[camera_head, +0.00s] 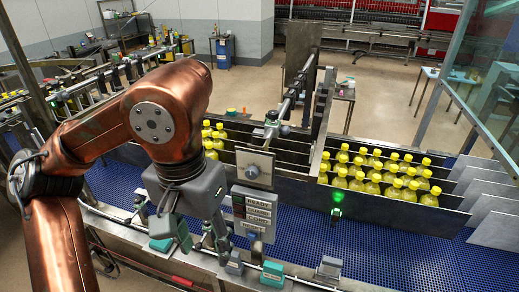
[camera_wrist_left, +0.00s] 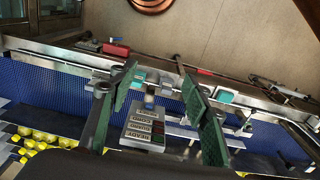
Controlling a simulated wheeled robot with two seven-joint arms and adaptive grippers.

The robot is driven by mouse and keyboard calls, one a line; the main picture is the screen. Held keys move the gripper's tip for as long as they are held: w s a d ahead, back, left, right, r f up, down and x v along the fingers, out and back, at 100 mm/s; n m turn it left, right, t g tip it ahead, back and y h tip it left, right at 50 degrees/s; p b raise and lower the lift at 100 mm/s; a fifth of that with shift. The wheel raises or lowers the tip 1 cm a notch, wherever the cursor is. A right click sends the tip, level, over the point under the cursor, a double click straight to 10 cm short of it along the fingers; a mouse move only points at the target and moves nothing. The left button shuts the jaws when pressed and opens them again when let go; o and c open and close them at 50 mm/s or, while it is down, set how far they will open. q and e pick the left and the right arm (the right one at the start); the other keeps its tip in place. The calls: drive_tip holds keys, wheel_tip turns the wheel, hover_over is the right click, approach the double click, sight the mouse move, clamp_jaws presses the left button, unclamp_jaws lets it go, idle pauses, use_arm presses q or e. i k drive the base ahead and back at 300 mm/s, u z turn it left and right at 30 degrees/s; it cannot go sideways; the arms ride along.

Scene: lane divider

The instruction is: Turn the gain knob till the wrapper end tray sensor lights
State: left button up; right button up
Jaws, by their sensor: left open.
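A grey box (camera_head: 255,212) with stacked labels, one reading READY, stands by the near rail, below a metal plate with a round grey knob (camera_head: 253,171). I cannot tell whether this is the gain knob. A small sensor (camera_head: 337,211) on the blue belt shows a green glow; which sensor it is I cannot tell. My left gripper (camera_head: 203,236) points down just left of the labelled box, open. In the left wrist view its green-padded fingers (camera_wrist_left: 158,74) stand apart, with the labelled box (camera_wrist_left: 143,130) seen between them and nothing held. My right gripper is out of view.
Yellow-capped bottles (camera_head: 375,172) fill lanes between metal dividers behind the blue belt (camera_head: 400,245). Teal (camera_head: 272,273) and grey (camera_head: 330,266) small devices sit along the near rail. A glass panel (camera_head: 450,80) rises at right. The belt right of the green light is clear.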

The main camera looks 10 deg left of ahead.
sight(252, 172)
drive_tip(key=i, duration=1)
